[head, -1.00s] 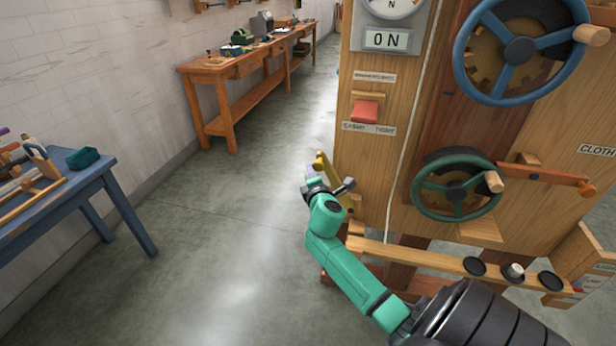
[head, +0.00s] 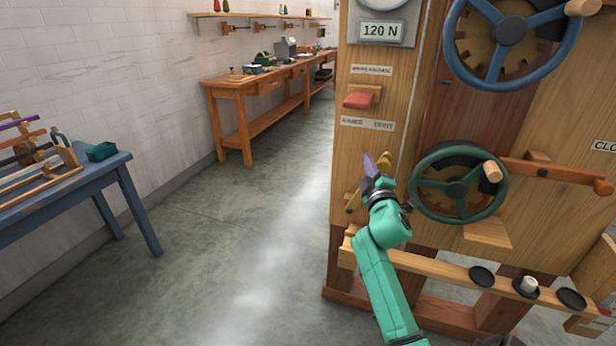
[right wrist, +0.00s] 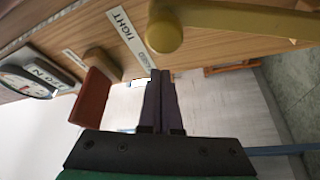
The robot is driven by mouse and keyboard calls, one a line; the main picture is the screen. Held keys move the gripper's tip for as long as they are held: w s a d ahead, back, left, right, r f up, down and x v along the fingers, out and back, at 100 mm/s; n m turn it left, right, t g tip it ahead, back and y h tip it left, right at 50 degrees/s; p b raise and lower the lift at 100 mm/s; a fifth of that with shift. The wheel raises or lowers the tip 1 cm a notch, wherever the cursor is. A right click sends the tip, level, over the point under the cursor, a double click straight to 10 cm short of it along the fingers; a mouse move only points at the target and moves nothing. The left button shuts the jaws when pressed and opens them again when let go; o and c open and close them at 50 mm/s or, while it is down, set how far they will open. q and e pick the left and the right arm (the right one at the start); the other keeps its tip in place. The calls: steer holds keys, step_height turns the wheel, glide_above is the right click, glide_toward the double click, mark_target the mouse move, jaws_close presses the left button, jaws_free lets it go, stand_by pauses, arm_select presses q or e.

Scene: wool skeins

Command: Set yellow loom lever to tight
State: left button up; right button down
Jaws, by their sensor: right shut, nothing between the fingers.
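The yellow lever (head: 385,162) is on the left part of the wooden loom front. Its upper end leans right, under the right-hand end of the EASED/TIGHT label (head: 367,123). My right gripper (head: 369,163) is shut and empty, with its purple fingers just left of the lever's upper end and partly covering it. In the right wrist view the lever's round yellow knob (right wrist: 164,37) is beside the TIGHT label (right wrist: 126,28), close to the shut fingers (right wrist: 160,85). I cannot tell whether they touch. The force display (head: 381,31) reads 120 N. My left gripper is not in view.
A red block (head: 360,100) juts from the panel above the label. A green handwheel (head: 457,188) and a blue handwheel (head: 508,32) stick out to the right. A wooden rail (head: 440,265) crosses below. The floor left of the loom is clear.

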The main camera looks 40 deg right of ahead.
mark_target(380, 168)
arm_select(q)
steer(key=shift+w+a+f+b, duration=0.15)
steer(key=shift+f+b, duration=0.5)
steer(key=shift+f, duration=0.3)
arm_select(e)
steer(key=shift+s+d+f+m+h, duration=0.25)
steer(key=shift+s+d+m, duration=0.25)
steer(key=shift+s, duration=0.15)
steer(key=shift+s+d+f+m+h, duration=0.25)
steer(key=shift+s+d+m, duration=0.1)
steer(key=shift+s+m, duration=0.25)
steer(key=shift+s, duration=0.1)
